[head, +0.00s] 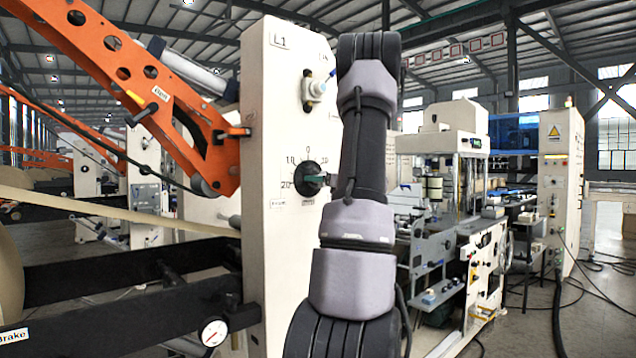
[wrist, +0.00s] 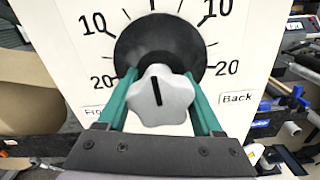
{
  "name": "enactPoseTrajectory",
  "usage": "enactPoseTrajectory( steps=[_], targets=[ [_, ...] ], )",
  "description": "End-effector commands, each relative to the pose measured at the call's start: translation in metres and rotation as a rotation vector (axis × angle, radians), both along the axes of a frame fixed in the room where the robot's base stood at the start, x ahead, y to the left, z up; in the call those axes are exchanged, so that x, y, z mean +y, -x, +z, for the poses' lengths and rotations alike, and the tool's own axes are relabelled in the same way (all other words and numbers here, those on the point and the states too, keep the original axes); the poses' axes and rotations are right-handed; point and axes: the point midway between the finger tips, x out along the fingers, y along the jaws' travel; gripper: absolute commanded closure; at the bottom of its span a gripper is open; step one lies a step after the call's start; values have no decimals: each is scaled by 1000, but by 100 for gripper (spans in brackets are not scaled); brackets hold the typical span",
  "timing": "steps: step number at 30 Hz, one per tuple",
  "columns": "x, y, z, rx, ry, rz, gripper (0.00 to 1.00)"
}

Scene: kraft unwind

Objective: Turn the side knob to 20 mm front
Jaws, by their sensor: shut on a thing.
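The side knob (wrist: 157,97) is a pale grey, lobed knob with a black line, seen in the wrist view. It stands on a black round dial (wrist: 160,50). The black line is nearly upright in the picture, towards the top of the scale. The scale shows 10 and 20 on each side, with a partly hidden front label (wrist: 93,110) at left and a Back label (wrist: 238,98) at right. My gripper (wrist: 160,75) has its green fingers shut on the knob, one on each side. In the head view the dial (head: 307,179) shows, but my arm hides most of the gripper.
The dial is on a tall cream panel (head: 275,110) marked L1. A switch or valve (head: 316,88) sticks out above the dial. An orange arm (head: 165,105) and a pale web (head: 110,212) lie at left. A pressure gauge (head: 214,332) is lower left.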

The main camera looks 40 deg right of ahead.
Motion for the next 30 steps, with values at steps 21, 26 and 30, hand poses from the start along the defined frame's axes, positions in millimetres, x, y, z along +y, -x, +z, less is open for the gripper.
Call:
enactPoseTrajectory(
  steps=[21, 26, 30],
  targets=[
    [-2, 0, 0, -45, 585, 0, 88],
    [-3, 0, 0, -57, 738, 0, 88],
    [-3, 0, 0, -67, 869, -1, 88]
  ],
)
